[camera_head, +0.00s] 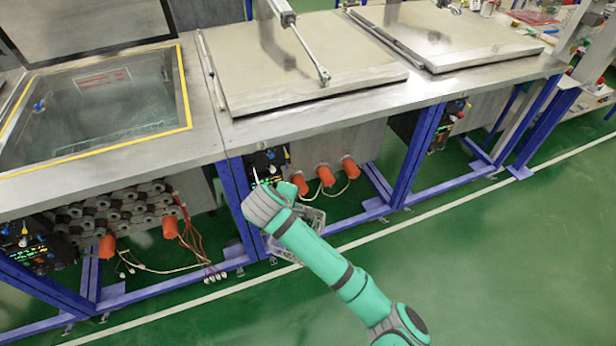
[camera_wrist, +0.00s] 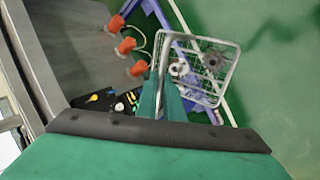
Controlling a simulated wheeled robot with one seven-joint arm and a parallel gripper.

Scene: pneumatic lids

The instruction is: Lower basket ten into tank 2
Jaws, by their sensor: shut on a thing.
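My gripper (camera_wrist: 168,98) is shut on the upright handle (camera_wrist: 163,62) of a wire basket. The wire basket (camera_wrist: 222,84) hangs from it with a few metal ring-like parts (camera_wrist: 213,61) inside. In the head view the basket (camera_head: 311,217) is partly hidden behind my arm, low in front of the middle tank's frame. No basket number is readable. The left tank (camera_head: 110,98) is open, with a yellow rim and liquid inside. The middle tank's lid (camera_head: 300,62) and the right tank's lid (camera_head: 455,38) are down. I cannot read which tank is number 2.
A pneumatic cylinder (camera_head: 308,48) reaches down to the middle lid. Blue legs (camera_head: 415,150), a control panel (camera_head: 265,165) and orange fittings (camera_head: 325,174) are under the counter. Green floor (camera_head: 500,260) lies clear at the right.

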